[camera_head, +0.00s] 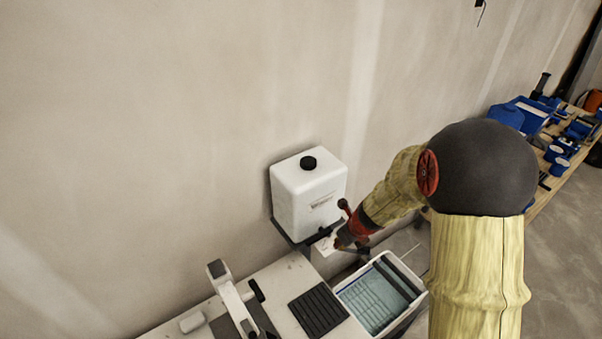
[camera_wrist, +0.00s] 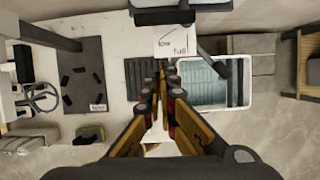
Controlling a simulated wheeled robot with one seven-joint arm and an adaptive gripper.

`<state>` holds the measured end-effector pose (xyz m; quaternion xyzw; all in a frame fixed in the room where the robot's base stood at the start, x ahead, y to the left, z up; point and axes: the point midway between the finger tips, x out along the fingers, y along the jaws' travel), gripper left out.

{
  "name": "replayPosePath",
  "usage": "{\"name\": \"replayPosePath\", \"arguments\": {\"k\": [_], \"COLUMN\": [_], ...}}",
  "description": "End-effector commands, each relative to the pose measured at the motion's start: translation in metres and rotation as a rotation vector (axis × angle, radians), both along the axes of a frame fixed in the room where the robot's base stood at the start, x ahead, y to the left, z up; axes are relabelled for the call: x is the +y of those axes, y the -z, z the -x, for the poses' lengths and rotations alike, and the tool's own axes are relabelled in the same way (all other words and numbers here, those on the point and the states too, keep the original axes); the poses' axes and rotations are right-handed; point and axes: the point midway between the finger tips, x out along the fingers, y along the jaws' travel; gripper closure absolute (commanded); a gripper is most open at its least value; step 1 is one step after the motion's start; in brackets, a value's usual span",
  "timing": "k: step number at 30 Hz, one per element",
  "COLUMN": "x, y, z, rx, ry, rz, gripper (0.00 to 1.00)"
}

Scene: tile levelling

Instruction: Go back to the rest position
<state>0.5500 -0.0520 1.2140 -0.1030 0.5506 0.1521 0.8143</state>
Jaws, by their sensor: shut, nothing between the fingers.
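My gripper (camera_wrist: 161,88) is shut and empty in the wrist view, its fingers together over the workbench. In the head view my arm in its yellow cover reaches from the right toward the wall. The gripper end there is partly hidden and small, near the front of the white tank (camera_head: 309,194) with the black cap. A card marked "low" and "full" (camera_wrist: 176,42) shows just beyond the fingertips in the wrist view. I cannot tell whether the fingers touch anything.
A water-filled tray (camera_head: 372,300) stands at the bench's right end, beside a black ribbed mat (camera_head: 319,312). A white-armed device (camera_head: 233,300) stands on the bench to the left. A wooden table (camera_head: 560,168) with blue items is at the far right. Floor (camera_head: 565,270) shows clear before it.

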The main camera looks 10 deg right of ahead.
Motion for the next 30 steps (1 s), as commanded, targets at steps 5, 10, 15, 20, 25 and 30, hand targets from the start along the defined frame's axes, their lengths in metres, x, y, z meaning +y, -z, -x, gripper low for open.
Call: {"name": "replayPosePath", "arguments": {"k": [5, 10, 15, 20, 25, 30], "x": [0.000, 0.010, 0.031, 0.045, 0.051, 0.049], "y": [0.000, 0.002, 0.003, -0.015, -0.027, -0.030], "z": [0.000, 0.010, 0.055, 0.097, 0.145, 0.184], "rx": [-0.004, -0.009, -0.002, -0.075, -0.159, -0.191], "ry": [-0.025, -0.273, -0.795, -1.342, -1.892, -2.256], "rz": [0.009, 0.056, 0.123, 0.228, 0.384, 0.539], "gripper": [1.00, 1.00, 1.00, 1.00, 1.00, 1.00]}}
